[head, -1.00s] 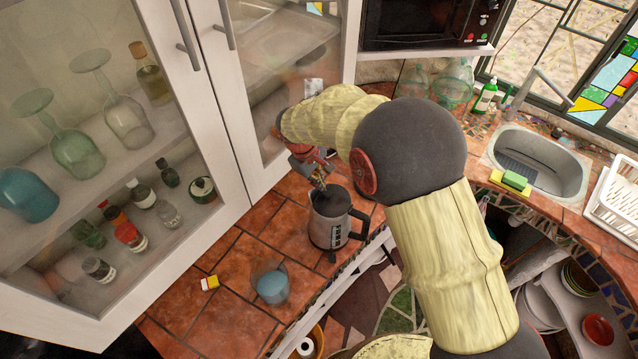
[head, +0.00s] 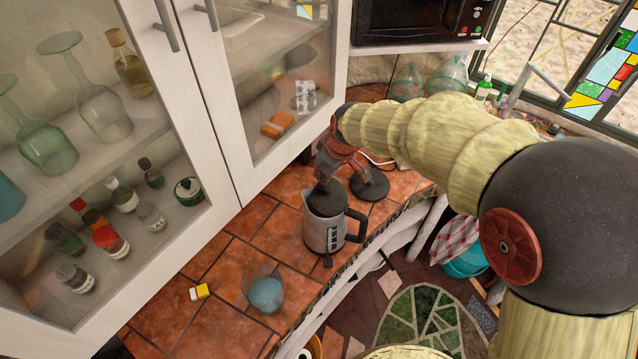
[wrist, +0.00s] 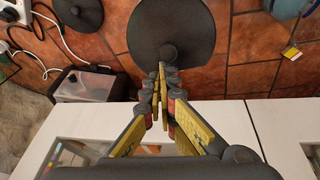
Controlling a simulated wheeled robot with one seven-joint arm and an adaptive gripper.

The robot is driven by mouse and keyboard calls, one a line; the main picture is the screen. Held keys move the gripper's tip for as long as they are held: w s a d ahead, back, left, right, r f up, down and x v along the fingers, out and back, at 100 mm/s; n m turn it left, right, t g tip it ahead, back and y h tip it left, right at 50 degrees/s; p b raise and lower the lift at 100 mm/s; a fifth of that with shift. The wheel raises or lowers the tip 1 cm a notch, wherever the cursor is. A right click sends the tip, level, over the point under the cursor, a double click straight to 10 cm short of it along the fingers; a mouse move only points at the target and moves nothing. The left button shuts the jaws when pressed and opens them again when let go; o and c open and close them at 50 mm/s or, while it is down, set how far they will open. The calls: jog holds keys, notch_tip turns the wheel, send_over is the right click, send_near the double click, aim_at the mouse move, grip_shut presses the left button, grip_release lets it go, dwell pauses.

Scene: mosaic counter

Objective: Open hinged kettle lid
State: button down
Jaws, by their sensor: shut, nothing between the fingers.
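The kettle (head: 324,236) stands upright on the tiled counter, grey with a dark handle on its right. Its dark lid (head: 318,204) looks closed. In the wrist view the lid (wrist: 165,22) is a large dark disc with a small round knob (wrist: 168,53) near its lower edge. My gripper (head: 325,178) is at the top of the kettle, over the back of the lid. In the wrist view its fingers (wrist: 161,72) are together and empty, with the tips just below the knob. I cannot tell whether they touch the lid.
A dark round base (head: 371,186) with a cable sits behind the kettle. Glass-door cabinets (head: 255,95) border the counter closely on the left. A microwave (head: 410,20) is behind.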

aim_at(337, 194)
jog(key=shift+s+d+r+t+y+b, duration=0.15)
jog(key=shift+d+y+b, duration=0.25)
jog(key=shift+b, duration=1)
jog(key=shift+s+d+r+t+y+b, duration=0.15)
jog(key=shift+d+y+b, duration=0.25)
jog(key=shift+b, duration=0.95)
jog(key=y+b, duration=0.1)
jog(key=b, duration=0.2)
jog(key=d+b, duration=0.1)
jog(key=b, duration=0.3)
jog(key=d+r+t+y+b, duration=0.1)
jog(key=b, duration=0.3)
jog(key=shift+s+d+y, duration=0.25)
jog(key=shift+s+y, duration=0.05)
jog(key=shift+s, duration=0.1)
jog(key=b, duration=0.2)
jog(key=d+y+b, duration=0.1)
jog(key=b, duration=0.1)
jog(key=d+t+y+b, duration=0.1)
jog(key=b, duration=0.2)
jog(key=shift+s+r+m, duration=0.25)
jog(key=shift+s+m, duration=0.1)
jog(key=shift+m, duration=0.05)
jog(key=d+b, duration=0.1)
jog(key=b, duration=0.1)
jog(key=s+d+b, duration=0.1)
jog(key=b, duration=0.2)
jog(key=shift+d+r, duration=0.2)
jog(key=shift+d, duration=0.2)
jog(key=shift+r, duration=0.15)
